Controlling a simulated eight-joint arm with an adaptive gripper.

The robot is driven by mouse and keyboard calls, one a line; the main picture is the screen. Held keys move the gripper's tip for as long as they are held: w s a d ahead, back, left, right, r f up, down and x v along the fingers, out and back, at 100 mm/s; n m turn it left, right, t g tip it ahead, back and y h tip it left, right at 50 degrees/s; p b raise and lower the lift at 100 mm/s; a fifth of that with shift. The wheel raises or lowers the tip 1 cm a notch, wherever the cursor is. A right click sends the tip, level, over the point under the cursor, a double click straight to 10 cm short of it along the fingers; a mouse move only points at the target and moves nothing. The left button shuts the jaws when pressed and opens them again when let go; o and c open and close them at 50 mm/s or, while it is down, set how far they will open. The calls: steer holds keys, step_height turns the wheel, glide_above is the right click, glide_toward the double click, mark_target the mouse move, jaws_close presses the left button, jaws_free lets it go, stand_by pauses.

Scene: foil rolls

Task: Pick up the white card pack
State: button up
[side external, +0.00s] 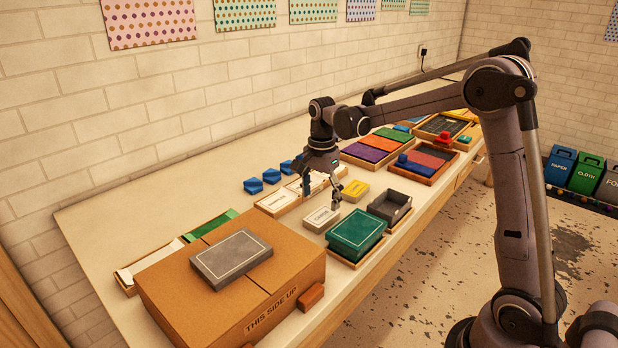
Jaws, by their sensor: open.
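The white card pack (320,219) lies flat on the table near the middle of the side external view, with dark lettering on its top. My gripper (321,201) is open and points down just above or behind the pack in the picture. Its right fingertip overlaps the pack's far right corner in the view. I cannot tell the exact height or whether it touches. No object shows between the fingers.
A wooden tray with cream packs (277,202) sits behind to the left, a yellow pack (355,190) behind to the right. A green box (357,233) and grey open box (390,207) stand close on the right. A cardboard box (170,290) fills the front left.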

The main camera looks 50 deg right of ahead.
mark_target(322, 215)
steer(key=shift+s+d+f, duration=0.1)
steer(key=shift+f, duration=1.2)
steer(key=shift+s+f, duration=0.1)
steer(key=shift+f, duration=1.2)
steer(key=c, duration=1.4)
steer(key=shift+r, duration=0.1)
